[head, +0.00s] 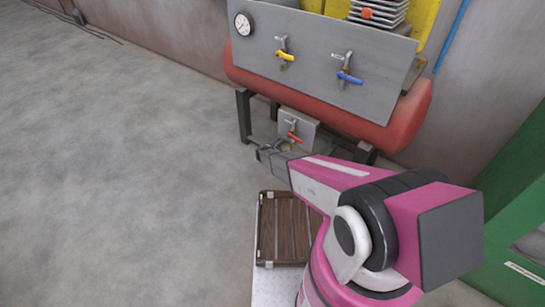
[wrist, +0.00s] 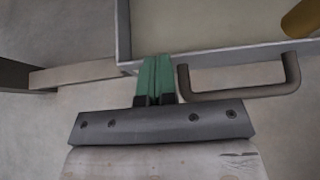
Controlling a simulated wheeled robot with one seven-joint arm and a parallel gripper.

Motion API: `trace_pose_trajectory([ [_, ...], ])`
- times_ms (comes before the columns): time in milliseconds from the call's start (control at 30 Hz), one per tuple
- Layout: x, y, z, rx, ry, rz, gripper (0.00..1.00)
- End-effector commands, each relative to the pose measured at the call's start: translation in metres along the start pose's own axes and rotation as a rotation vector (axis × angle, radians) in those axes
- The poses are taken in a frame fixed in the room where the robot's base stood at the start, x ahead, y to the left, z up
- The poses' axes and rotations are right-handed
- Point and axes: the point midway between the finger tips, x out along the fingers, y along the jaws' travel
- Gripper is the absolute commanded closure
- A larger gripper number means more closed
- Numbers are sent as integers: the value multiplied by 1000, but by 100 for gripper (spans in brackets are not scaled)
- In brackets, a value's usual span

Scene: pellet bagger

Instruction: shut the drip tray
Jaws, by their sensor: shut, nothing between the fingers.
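The drip tray (wrist: 210,48) shows at the top of the wrist view as a shallow, grey-walled tray with a pale inside. A dark bar handle (wrist: 240,93) sticks out from its near wall. My gripper (wrist: 155,62) is shut and empty, its green fingertips at the tray's near wall, just left of the handle. I cannot tell whether they touch the wall. The tray is mostly hidden there by my arm.
A red tank (head: 405,118) on dark legs carries a grey panel (head: 310,50) with yellow and blue valves. A green cabinet (head: 515,190) stands at right. A brown slatted crate (head: 267,232) lies below my arm. The floor at left is clear.

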Motion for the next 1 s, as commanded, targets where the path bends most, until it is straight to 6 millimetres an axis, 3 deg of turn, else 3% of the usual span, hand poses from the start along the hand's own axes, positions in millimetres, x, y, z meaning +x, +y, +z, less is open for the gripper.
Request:
trace_pose_trajectory([
  [200,15,0,7,-1,1,0,100],
  [667,14,0,7,-1,1,0,100],
  [867,-2,0,-1,0,1,-1,100],
  [1000,-25,-2,-6,1,0,-2,100],
])
